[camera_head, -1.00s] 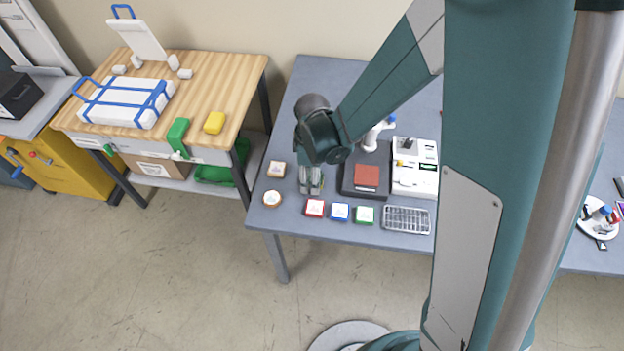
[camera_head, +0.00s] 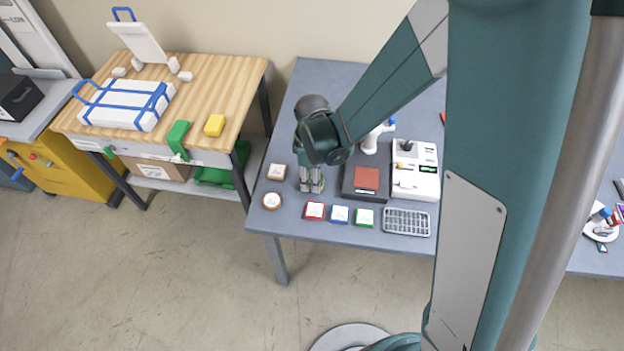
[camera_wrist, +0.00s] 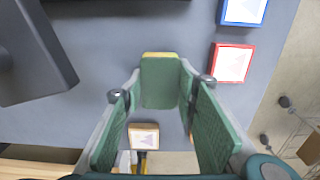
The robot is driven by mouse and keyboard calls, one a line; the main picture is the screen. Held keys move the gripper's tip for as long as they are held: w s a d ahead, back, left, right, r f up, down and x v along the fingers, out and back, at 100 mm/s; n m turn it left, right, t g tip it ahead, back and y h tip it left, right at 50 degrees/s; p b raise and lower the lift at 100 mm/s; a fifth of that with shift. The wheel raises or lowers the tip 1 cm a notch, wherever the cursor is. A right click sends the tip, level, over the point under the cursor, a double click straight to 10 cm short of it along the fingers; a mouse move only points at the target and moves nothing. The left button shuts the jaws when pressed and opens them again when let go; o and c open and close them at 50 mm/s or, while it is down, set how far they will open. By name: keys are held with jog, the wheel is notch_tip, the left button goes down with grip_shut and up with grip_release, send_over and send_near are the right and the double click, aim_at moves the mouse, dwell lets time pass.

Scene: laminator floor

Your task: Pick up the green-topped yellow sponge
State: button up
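The green-topped yellow sponge (camera_wrist: 160,82) shows in the wrist view, green face toward the camera and a yellow edge at its far end. It lies on the grey table (camera_wrist: 110,30). My gripper (camera_wrist: 161,75) is open, with one green-padded finger on each side of the sponge. The fingertips are very close to its sides; I cannot tell whether they touch. In the head view my gripper (camera_head: 311,188) points down at the table's left part, and it mostly hides the sponge there.
Red (camera_head: 314,211), blue (camera_head: 340,214) and green (camera_head: 364,217) framed tiles stand along the front edge. A black device with a red pad (camera_head: 366,179) is close on the right, beside a wire rack (camera_head: 407,222).

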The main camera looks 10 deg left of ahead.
jog(key=shift+r+p, duration=0.4)
jog(key=shift+r, duration=4.35)
